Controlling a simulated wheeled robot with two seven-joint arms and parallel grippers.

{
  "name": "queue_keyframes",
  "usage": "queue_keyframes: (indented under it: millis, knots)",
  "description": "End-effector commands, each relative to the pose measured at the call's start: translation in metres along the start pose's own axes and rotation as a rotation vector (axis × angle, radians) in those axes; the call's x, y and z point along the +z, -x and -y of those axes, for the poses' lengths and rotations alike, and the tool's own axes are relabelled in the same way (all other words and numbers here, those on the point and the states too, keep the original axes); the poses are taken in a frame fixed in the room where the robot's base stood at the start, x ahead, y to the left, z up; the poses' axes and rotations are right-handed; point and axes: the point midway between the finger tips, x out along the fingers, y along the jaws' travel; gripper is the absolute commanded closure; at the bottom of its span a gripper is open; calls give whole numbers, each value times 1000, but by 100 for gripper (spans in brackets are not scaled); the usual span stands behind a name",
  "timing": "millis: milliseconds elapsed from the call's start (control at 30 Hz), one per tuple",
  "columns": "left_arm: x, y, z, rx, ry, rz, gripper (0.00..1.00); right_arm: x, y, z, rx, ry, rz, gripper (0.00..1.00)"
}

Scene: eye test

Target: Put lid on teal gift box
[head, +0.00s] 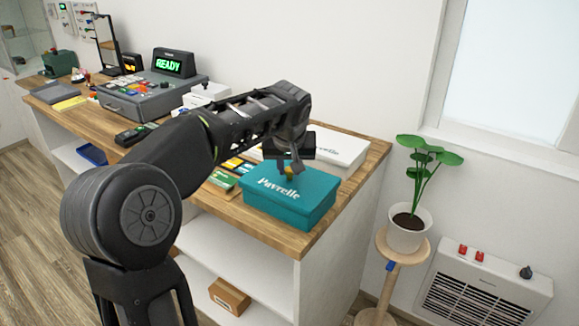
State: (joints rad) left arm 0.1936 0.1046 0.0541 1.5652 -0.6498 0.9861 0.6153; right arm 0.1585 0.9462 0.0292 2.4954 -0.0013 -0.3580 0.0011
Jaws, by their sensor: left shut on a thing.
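The teal gift box (316,218) stands near the right front corner of the wooden counter. Its teal lid (275,188), with white lettering reading "Pavrelle", forms the top face. It looks level and lined up with the box; I cannot tell whether a thin gap is left under it. My left gripper (289,173) points down over the lid's back part, shut on a small yellowish piece that looks like the lid's knob. The fingers and wrist hide part of the lid's rear. My right gripper is out of view.
A white box (343,150) lies just behind the teal box. Colourful cards (222,180) lie to its left. A grey machine with a "READY" display (168,66) stands farther back. A potted plant (408,222) on a wooden stand is right of the counter (376,156).

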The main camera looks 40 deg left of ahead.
Motion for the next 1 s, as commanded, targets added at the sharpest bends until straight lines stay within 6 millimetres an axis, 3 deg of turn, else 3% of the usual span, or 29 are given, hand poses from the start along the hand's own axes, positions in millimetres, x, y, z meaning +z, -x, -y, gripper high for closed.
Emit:
queue_keyframes:
  millis: [600,633,933,1000]
  knots:
    - [5,-9,0,0,0,0,100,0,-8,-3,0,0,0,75]
    - [5,-8,0,0,0,0,75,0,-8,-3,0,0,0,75]
    - [5,-8,0,0,0,0,51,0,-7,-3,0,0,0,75]
    - [5,-8,0,0,0,0,51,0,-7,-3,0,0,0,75]
